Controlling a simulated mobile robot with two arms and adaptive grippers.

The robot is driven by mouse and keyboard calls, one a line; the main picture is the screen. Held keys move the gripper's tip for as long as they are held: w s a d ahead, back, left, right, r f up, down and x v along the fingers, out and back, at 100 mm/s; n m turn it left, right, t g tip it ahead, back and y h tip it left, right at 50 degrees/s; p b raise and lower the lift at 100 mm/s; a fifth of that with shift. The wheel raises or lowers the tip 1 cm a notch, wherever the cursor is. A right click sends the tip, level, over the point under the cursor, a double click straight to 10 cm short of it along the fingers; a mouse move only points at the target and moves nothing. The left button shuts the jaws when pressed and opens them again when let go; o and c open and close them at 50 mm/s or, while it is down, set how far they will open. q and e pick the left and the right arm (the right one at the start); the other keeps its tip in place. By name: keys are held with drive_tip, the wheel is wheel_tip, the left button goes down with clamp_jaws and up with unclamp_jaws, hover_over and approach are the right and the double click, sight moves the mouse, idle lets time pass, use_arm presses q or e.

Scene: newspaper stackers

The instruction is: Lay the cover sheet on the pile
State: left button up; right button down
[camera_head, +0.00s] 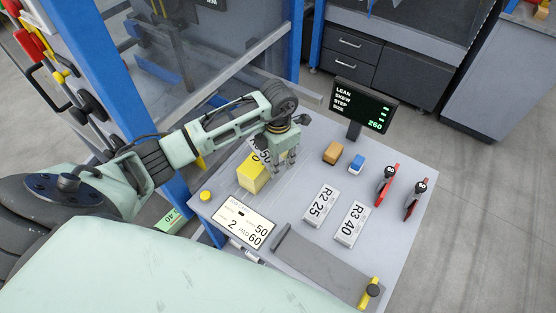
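My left gripper (282,164) points down over the grey tabletop, just right of a yellow block (253,175). Its fingers look apart, with nothing visible between them. A light label with black digits lies by the block's top, partly behind the gripper. I cannot make out a cover sheet or a pile of newspapers for sure. A flat dark grey plate (325,268) lies at the table's front right. My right gripper is not in view.
The grey table (300,190) carries a white job card (244,223), labelled blocks R2 25 (320,205) and R3 40 (352,224), orange (332,153) and blue (357,163) blocks, red-based levers (386,185) and a small screen (361,108). A blue-framed machine (115,80) stands left.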

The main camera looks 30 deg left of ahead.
use_arm(q)
drive_tip(key=shift+r, duration=0.3)
drive_tip(key=shift+w+r, duration=0.1)
drive_tip(key=shift+r, duration=0.25)
wheel_tip(320, 180, up, 11)
drive_tip(key=b, duration=0.3)
